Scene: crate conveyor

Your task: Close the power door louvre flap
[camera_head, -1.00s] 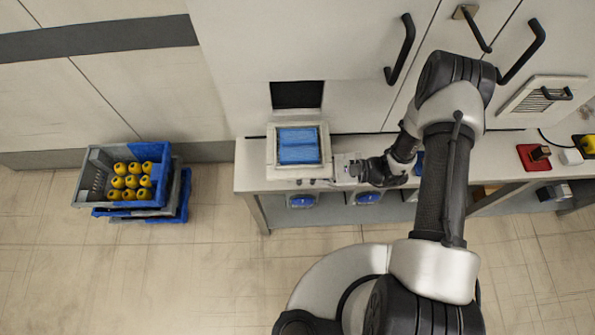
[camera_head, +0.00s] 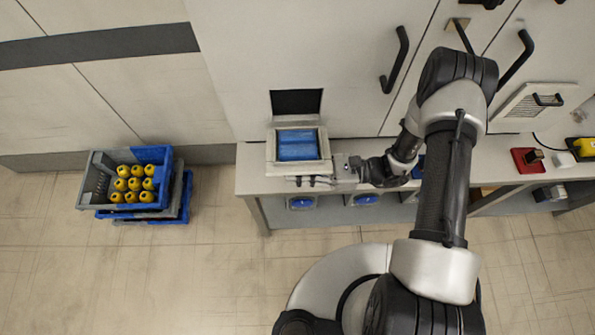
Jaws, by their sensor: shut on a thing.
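The louvre flap (camera_head: 521,107) is a pale slatted panel on the cabinet front at the right of the head view, with a dark handle (camera_head: 548,99) at its upper right. How far it stands open is hard to tell. My gripper (camera_head: 343,168) is well to the left of the flap, low over the bench. It is shut at the right side of a pale box (camera_head: 270,150) with blue contents (camera_head: 297,145). The fingertips are small and the exact grip is hard to see.
The bench (camera_head: 253,180) runs along the cabinet. A dark opening (camera_head: 297,102) is behind the box. A red block (camera_head: 527,160) and a yellow item (camera_head: 585,148) sit at the bench's right. Stacked crates (camera_head: 97,180) with yellow items stand on the left floor. The nearby floor is clear.

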